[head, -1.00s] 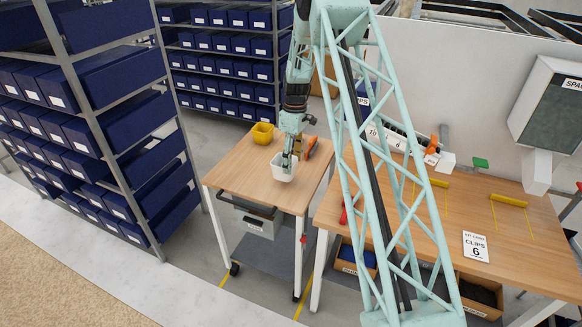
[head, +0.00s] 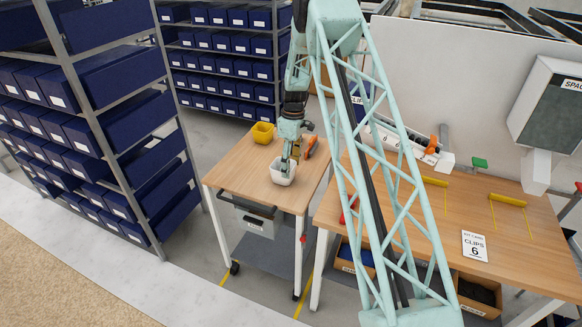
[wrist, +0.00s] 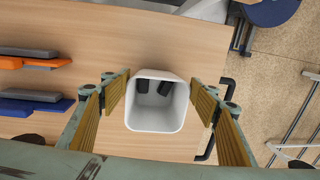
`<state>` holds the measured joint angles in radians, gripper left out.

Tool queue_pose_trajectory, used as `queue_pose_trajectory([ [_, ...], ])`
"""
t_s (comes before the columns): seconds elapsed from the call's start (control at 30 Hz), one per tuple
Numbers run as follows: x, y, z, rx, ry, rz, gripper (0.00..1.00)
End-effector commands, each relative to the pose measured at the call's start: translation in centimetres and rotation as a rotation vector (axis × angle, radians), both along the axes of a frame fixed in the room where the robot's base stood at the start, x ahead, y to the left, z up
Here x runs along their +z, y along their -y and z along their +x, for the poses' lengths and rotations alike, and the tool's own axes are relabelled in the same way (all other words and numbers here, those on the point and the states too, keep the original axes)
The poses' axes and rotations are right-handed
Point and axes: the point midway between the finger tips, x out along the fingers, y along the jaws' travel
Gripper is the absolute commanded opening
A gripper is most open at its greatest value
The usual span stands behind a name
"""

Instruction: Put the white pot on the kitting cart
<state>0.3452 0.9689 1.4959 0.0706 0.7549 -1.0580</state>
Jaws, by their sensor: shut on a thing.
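The white pot (head: 281,177) is a small, square-mouthed container at the right side of the kitting cart's wooden top (head: 235,177). My gripper (head: 289,160) points down at it and is shut on it. In the wrist view the pot (wrist: 155,118) sits between my two finger pads (wrist: 160,98), one on each side of its walls. Two small dark pieces show inside it. The pot looks upright and at or very near the top; I cannot tell whether it touches.
A yellow bin (head: 262,132) stands at the cart's back edge. An orange tool (head: 310,146) lies behind the pot; orange and blue tools (wrist: 30,105) show in the wrist view. A workbench (head: 430,225) stands right, blue-bin shelving (head: 95,110) left. The cart's front left is clear.

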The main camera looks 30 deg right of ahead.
Motion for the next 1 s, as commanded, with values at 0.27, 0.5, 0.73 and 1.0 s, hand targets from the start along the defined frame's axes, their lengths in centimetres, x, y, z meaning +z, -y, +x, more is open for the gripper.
queue_pose_trajectory([
  [0.27,-0.33,0.01,0.02,0.0,0.001,-0.001,0.36],
  [0.5,-0.61,0.01,0.01,0.0,0.0,0.0,0.36],
  [0.73,-0.6,0.01,0.01,0.0,0.0,0.0,0.69],
  [1.0,-0.58,0.01,0.0,0.0,0.0,0.0,0.69],
])
